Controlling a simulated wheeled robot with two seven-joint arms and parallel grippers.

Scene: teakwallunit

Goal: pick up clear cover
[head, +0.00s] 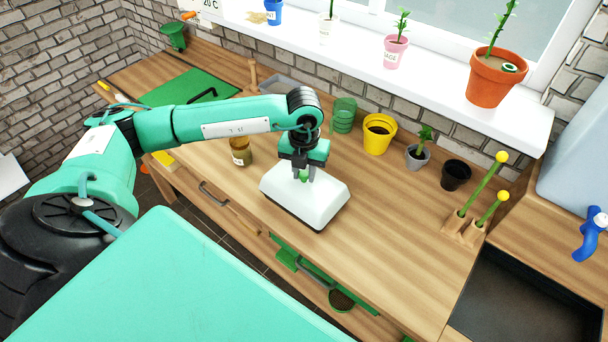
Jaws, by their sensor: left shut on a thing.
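The clear cover (318,205) is a whitish, see-through dome with a dark base edge. It is at the front middle of the wooden worktop (400,230) in the head view. It has a small green knob on top. My left gripper (304,174) points down over the cover and is shut on the green knob. The cover looks level; I cannot tell whether it touches the worktop or what is under it. My right gripper is not in view.
A brown jar (241,152) stands left of the cover. A green cup (343,116), yellow pot (378,134), small grey plant pot (417,157) and black pot (456,175) line the back. A dark sink (525,305) is at right.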

